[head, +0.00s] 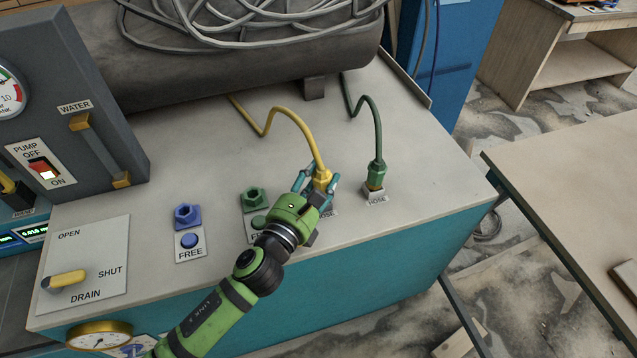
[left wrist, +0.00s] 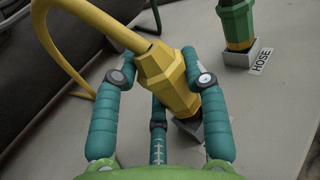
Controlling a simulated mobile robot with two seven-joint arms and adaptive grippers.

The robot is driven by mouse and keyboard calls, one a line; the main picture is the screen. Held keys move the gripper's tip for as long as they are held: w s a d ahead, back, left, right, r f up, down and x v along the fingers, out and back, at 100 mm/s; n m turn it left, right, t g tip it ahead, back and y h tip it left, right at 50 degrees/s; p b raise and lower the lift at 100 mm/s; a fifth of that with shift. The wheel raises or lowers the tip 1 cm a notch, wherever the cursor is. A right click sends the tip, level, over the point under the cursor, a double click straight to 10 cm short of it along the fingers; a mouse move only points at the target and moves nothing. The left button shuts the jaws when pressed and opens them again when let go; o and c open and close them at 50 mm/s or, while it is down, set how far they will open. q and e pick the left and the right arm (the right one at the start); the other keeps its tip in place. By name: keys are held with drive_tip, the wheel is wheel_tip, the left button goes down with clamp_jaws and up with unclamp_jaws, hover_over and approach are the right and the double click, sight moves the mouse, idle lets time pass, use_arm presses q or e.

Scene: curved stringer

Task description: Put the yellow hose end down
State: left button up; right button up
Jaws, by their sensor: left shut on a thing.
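The yellow hose end (head: 322,178) is a faceted yellow fitting at the end of a yellow hose (head: 290,114) that comes from behind the bench top. My left gripper (head: 320,187) is shut on it, and its teal fingers sit on both sides of the fitting. In the left wrist view the yellow hose end (left wrist: 167,78) is tilted between the fingers of my left gripper (left wrist: 160,82). A grey holder (left wrist: 190,128) shows just under its lower end. I cannot tell whether the fitting touches that holder. My right gripper is not in view.
A green hose end (head: 376,174) stands upright in a holder labelled HOSE, close on the right. Blue (head: 187,216) and green (head: 254,199) fittings marked FREE stand left of my gripper. A dark tank (head: 240,55) lies behind. The bench top is clear toward its right corner.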

use_arm(q)
drive_tip(key=shift+f, duration=0.7)
drive_tip(key=shift+f, duration=0.2)
drive_tip(key=o, duration=1.2)
drive_tip(key=shift+o, duration=0.2)
drive_tip(key=shift+r, duration=0.1)
